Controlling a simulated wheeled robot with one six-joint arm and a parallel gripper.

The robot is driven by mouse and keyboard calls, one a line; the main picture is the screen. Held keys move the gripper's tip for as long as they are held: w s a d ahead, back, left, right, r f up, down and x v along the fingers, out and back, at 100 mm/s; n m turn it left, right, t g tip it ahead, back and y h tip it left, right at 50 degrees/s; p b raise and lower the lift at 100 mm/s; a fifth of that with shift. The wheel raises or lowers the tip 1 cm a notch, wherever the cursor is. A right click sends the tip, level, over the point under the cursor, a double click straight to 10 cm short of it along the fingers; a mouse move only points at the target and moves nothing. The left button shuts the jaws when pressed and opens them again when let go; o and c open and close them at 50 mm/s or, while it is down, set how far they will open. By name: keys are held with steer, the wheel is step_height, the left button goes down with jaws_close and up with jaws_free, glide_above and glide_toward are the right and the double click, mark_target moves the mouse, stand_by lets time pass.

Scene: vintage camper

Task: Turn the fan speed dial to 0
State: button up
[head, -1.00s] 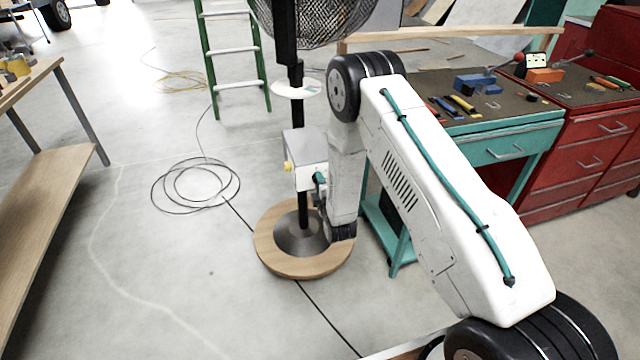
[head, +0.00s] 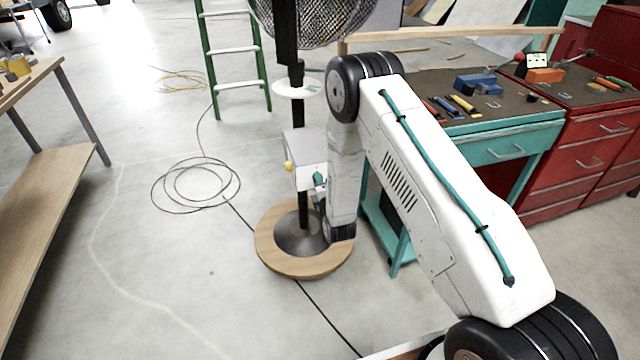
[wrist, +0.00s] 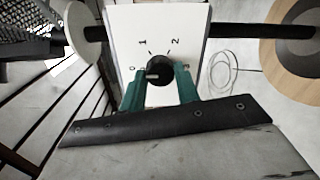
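The fan's control box (head: 305,173) is a white box on the black fan pole. In the wrist view its white face (wrist: 120,22) carries printed numbers, with 0 at the left, 1 and 2 above. The black fan speed dial (wrist: 163,64) has a light pointer mark that points left, close to the 0. My gripper (wrist: 160,76) has its two teal fingers on either side of the dial, closed close about it. Its teal finger also shows beside the box in the head view (head: 319,181). My arm partly hides the dial side there.
The fan stands on a round wooden base (head: 270,257). A teal workbench (head: 510,145) with tools is close on the right, beside a red cabinet (head: 600,150). A green ladder (head: 238,85) and a coiled cable (head: 195,185) are behind.

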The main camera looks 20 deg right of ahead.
steer(key=o, duration=0.4)
steer(key=s, duration=0.8)
steer(key=shift+a+r, duration=0.15)
